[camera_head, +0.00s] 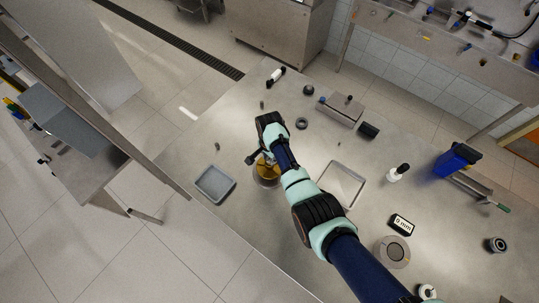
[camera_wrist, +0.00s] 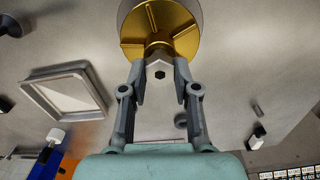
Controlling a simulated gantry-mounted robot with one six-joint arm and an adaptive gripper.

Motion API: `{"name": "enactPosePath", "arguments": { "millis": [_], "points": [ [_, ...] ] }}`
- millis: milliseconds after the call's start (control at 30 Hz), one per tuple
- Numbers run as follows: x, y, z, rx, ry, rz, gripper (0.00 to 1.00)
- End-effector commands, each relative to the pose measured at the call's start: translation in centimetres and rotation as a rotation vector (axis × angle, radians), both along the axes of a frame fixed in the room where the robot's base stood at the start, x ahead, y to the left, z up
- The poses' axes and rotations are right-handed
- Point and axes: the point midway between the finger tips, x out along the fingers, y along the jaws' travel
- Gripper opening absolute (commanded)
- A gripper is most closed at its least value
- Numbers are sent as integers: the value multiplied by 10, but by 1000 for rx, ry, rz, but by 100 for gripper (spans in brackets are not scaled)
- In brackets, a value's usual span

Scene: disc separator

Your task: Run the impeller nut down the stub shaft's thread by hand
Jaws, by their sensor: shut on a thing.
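The gold vaned impeller (camera_head: 266,171) sits on a round grey base on the metal bench, partly covered by my arm in the head view. In the wrist view the impeller (camera_wrist: 150,28) fills the top, its raised ribs running out from the hub. A pale metal nut (camera_wrist: 160,62) with a dark hexagonal centre is at the hub. My gripper (camera_wrist: 160,75) has its two fingertips against opposite sides of the nut, shut on it. My gripper (camera_head: 254,159) is over the impeller in the head view. The stub shaft and its thread cannot be made out.
A grey tray (camera_head: 215,183) lies left of the impeller and a larger shallow tray (camera_head: 342,184) to its right. A metal block (camera_head: 341,110), a dark ring (camera_head: 301,123), a white bottle (camera_head: 398,173) and a blue holder (camera_head: 455,160) stand about the bench.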

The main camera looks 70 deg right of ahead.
Motion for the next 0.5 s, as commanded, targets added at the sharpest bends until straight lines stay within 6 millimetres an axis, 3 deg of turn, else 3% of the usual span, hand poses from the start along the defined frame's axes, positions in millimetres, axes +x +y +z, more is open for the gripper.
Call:
{"name": "enactPosePath", "arguments": {
  "millis": [267, 500],
  "points": [
    [0, 1, -1, 2, 1, -31, 0],
    [0, 1, -1, 2, 1, -289, 0]
  ]
}}
